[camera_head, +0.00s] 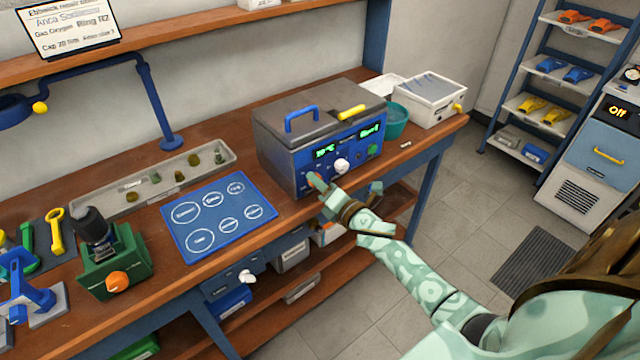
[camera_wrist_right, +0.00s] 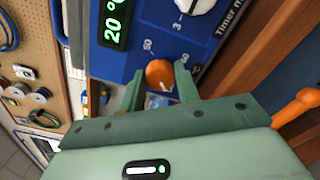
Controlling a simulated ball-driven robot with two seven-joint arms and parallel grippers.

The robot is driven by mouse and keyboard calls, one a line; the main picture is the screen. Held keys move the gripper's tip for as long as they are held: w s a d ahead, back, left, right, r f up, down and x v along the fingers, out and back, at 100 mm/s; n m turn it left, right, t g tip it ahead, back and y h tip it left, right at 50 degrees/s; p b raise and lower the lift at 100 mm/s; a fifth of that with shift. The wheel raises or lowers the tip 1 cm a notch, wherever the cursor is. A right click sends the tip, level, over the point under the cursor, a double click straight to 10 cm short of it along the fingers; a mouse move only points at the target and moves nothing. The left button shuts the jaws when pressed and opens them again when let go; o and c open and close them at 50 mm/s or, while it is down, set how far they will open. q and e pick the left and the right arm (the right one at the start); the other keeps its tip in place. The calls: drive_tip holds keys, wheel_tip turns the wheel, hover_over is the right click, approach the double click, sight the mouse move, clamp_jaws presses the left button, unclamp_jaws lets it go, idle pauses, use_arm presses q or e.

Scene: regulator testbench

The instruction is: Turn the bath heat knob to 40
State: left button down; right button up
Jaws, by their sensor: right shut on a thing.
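The bath (camera_head: 276,132) is a grey box with a blue front panel, standing on the wooden bench. Its heat knob (camera_wrist_right: 159,74) is orange and sits low on the panel in the right wrist view, with a printed scale around it. My right gripper (camera_wrist_right: 161,82) is shut on this knob, one green finger on each side. In the head view my right gripper (camera_head: 318,182) is at the panel's lower left and hides the knob. The green display (camera_wrist_right: 115,22) reads 20 °C. My left gripper is not in view.
A white timer knob (camera_head: 341,166) is close to the right of my gripper. A blue mat (camera_head: 218,250) with printed circles lies left of the bath. A teal bowl (camera_head: 394,122) and a white box (camera_head: 432,98) stand to its right. Open floor is to the right.

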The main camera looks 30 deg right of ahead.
drive_tip(key=shift+m, duration=0.4)
drive_tip(key=m+p, duration=0.1)
drive_tip(key=m, duration=0.2)
drive_tip(key=shift+m, duration=0.4)
drive_tip(key=m+p, duration=0.2)
drive_tip(key=m, duration=0.2)
drive_tip(key=shift+m, duration=0.3)
drive_tip(key=m+p, duration=0.1)
drive_tip(key=m, duration=0.3)
drive_tip(key=shift+p, duration=0.35)
drive_tip(key=shift+f+m+p, duration=0.1)
drive_tip(key=shift+m+p, duration=0.45)
drive_tip(key=shift+m, duration=1.65)
drive_tip(key=o, duration=1)
